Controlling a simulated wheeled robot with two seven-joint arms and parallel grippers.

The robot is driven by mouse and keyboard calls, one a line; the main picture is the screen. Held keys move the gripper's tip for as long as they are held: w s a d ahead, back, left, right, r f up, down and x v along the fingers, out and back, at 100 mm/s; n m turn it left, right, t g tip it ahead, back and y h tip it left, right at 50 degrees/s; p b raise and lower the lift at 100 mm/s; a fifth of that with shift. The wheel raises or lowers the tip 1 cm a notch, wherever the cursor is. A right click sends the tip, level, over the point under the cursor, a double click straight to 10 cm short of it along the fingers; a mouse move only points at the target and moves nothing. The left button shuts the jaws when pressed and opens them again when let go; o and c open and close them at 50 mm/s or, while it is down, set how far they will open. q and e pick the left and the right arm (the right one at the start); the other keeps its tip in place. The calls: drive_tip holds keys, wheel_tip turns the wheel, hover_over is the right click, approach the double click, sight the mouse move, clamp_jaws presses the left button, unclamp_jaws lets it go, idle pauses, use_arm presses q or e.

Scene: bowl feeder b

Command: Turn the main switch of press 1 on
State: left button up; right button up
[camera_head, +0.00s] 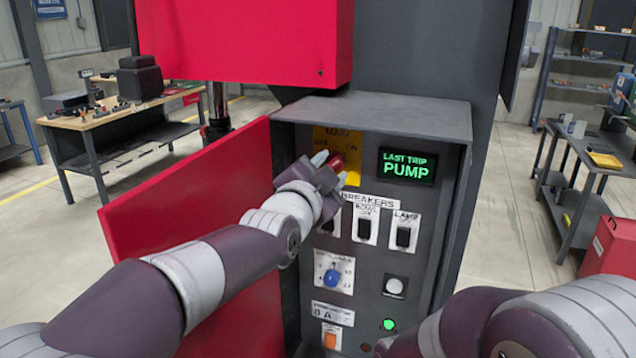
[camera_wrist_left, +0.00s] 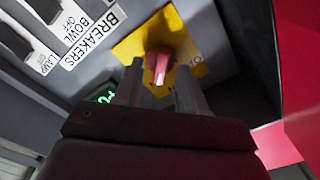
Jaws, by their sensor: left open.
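The main switch is a red knob (camera_head: 338,161) on a yellow plate (camera_head: 352,178) marked MAIN, with ON at the plate's right. It also shows in the left wrist view as a red knob (camera_wrist_left: 158,64) on the yellow plate (camera_wrist_left: 182,42). My left gripper (camera_head: 329,167) is at the switch. In the left wrist view the two open fingers of the gripper (camera_wrist_left: 160,88) stand on either side of the knob's near end, with a gap visible. The hand hides part of the plate in the head view, and I cannot tell the knob's setting.
The open red door (camera_head: 185,190) stands left of the panel. A display (camera_head: 407,166) reads LAST TRIP PUMP. Breaker switches (camera_head: 365,228), a blue dial (camera_head: 332,278) and a green lamp (camera_head: 389,324) sit below. My right arm is at the lower right.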

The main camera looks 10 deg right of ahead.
use_arm(q)
drive_tip(key=b+v, duration=0.4)
drive_tip(key=v, duration=0.8)
